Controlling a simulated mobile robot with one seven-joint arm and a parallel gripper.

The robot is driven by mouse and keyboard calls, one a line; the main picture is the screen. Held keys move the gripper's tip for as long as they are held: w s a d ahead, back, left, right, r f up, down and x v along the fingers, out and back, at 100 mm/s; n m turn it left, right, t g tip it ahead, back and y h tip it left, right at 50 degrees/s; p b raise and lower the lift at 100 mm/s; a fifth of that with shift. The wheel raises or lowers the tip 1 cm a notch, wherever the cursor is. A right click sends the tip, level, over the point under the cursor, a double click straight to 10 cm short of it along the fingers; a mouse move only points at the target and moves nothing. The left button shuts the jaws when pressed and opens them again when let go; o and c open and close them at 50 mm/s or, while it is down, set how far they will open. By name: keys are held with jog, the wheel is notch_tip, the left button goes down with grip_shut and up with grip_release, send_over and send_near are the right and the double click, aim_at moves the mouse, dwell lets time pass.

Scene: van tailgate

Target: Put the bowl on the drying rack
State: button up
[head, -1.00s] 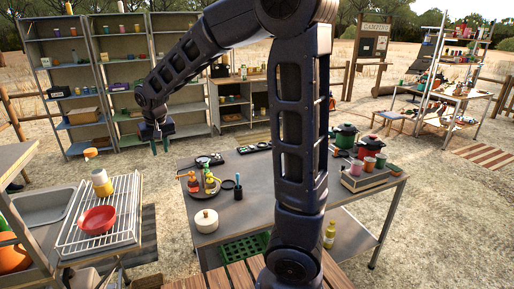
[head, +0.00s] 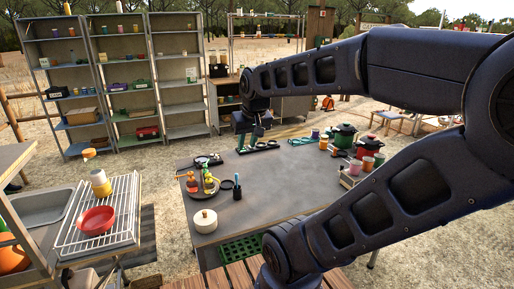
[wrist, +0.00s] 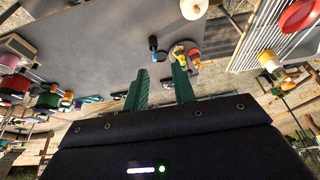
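A red bowl (head: 96,220) sits on the white wire drying rack (head: 122,228) beside the sink at the left. In the wrist view the bowl (wrist: 299,16) and part of the rack (wrist: 250,58) show at the upper right. A yellow and white cup or bottle (head: 101,183) stands on the rack behind the bowl. My gripper (head: 250,146) hangs over the far edge of the grey table, well to the right of the rack. In the wrist view its two green fingers (wrist: 160,92) are apart with nothing between them.
The grey table (head: 270,200) bears a tray with bottles (head: 203,187), a lidded cream pot (head: 205,220), a dark cup with a blue brush (head: 237,188), and pots and cups at the right (head: 345,138). Shelves (head: 115,70) stand behind. The table's middle is clear.

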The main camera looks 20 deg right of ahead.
jog(key=shift+s+d+f, duration=0.15)
jog(key=shift+s+d, duration=0.15)
jog(key=shift+s, duration=0.3)
jog(key=shift+s+d+f, duration=0.1)
jog(key=shift+s+d, duration=0.15)
jog(key=shift+s, duration=0.4)
jog(key=shift+s+d+f, duration=0.15)
jog(key=shift+s+d, duration=0.15)
jog(key=shift+s, duration=0.3)
